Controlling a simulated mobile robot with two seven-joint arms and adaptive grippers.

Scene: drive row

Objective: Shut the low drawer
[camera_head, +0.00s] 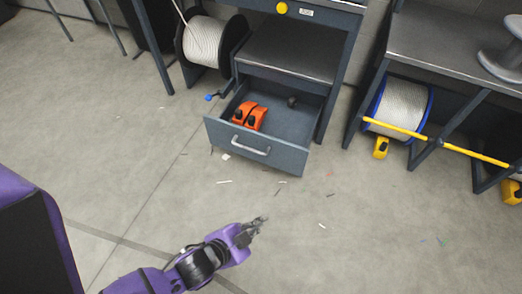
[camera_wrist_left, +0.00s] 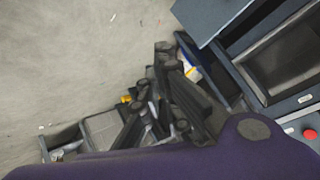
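The low drawer (camera_head: 248,149) is pulled open from the dark blue-grey cabinet in the head view. Its front has a pale bar handle (camera_head: 251,145). Inside lie orange-and-black items (camera_head: 249,116) and a small dark item (camera_head: 292,101) further back. My left gripper (camera_head: 260,226) is below and in front of the drawer, over bare floor, touching nothing. In the left wrist view its dark fingers (camera_wrist_left: 152,70) are apart with nothing held between them. I cannot tell whether the wrist view includes this same drawer. My right gripper is not in view.
Above the drawer are an open shelf (camera_head: 288,50) and a yellow knob (camera_head: 281,8). A cable reel (camera_head: 207,42) stands left, and a bench (camera_head: 440,45) with a blue-rimmed reel (camera_head: 402,102) and yellow bar stands right. Small scraps litter the otherwise clear floor (camera_head: 380,225).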

